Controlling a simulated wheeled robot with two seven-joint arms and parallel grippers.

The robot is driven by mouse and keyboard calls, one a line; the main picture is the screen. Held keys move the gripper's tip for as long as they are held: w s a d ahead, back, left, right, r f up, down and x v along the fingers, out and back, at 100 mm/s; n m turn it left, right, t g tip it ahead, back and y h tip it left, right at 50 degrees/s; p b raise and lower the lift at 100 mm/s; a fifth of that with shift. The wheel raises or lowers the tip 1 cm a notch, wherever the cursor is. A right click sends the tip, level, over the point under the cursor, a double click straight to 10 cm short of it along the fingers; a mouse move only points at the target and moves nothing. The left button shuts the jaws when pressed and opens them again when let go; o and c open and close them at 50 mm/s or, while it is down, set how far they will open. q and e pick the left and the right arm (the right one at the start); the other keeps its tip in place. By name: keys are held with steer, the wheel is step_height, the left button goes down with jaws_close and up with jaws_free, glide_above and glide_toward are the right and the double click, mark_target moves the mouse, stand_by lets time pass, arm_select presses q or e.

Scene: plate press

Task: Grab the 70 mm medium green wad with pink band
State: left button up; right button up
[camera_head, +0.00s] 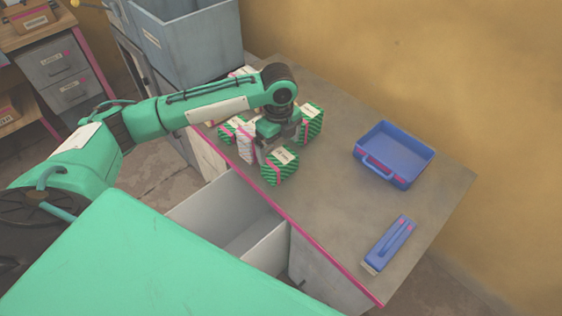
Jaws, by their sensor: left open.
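Several banded wads stand in a cluster on the grey table. A green-and-white wad with a pink band (280,167) is nearest the front. Another green wad with a pink band (313,119) stands behind to the right, and a third green one (228,131) is at the left. I cannot read their sizes. A paler wad with a pink band (246,146) stands between them. My left gripper (274,147) is open and points down among the wads, just behind the front green one. My arm hides part of the cluster, and contact cannot be told. My right gripper is out of view.
A blue tray (362,153) and a blue tool with a handle (389,244) lie on the right of the table (335,205). A grey bin (198,42) stands at the back left. An open drawer (240,222) is below the pink front edge. The table's middle is clear.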

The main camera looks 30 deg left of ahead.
mark_target(280, 158)
arm_select(q)
step_height(280, 158, down, 4)
steer(key=shift+w, duration=0.15)
steer(key=shift+f, duration=0.2)
steer(key=shift+d+f+p, duration=0.1)
steer(key=shift+f+p, duration=0.35)
steer(key=shift+f, duration=0.45)
step_height(280, 158, down, 2)
steer(key=shift+f, duration=0.6)
steer(key=shift+c, duration=0.2)
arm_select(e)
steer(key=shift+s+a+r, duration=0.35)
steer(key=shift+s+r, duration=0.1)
arm_select(q)
steer(key=c, duration=0.7)
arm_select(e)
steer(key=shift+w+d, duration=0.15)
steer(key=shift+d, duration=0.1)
